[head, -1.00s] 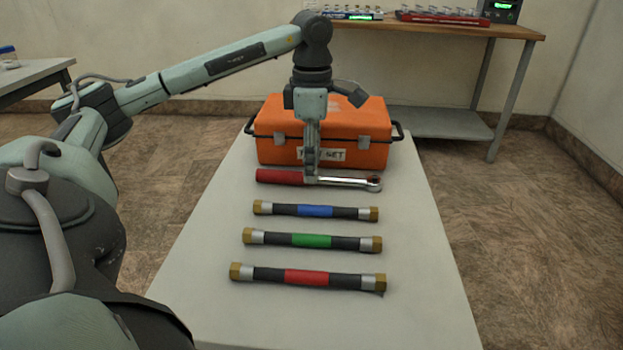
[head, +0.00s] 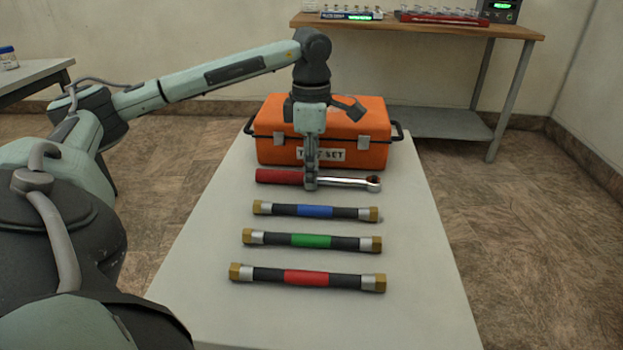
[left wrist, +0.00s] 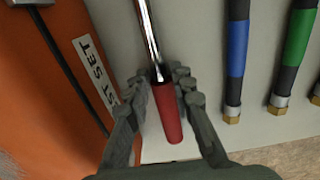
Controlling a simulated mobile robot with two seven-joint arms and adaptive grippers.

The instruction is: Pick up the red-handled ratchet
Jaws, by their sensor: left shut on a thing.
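The red-handled ratchet (head: 279,176) lies across the table in front of the orange case in the head view, red handle to the left and chrome head to the right. It also shows in the left wrist view (left wrist: 168,112). My left gripper (head: 310,185) points straight down over the ratchet's middle, where the handle meets the chrome shaft. In the left wrist view its fingers (left wrist: 158,85) stand on either side of the ratchet and are shut on it. The fingers hide a short part of the ratchet in the head view. My right gripper is not in view.
An orange case (head: 280,150) stands close behind the ratchet. In front lie three hoses with blue (head: 316,211), green (head: 311,241) and red (head: 306,278) bands. The white table (head: 410,300) is bare at its front and right. A wooden bench (head: 420,28) stands behind.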

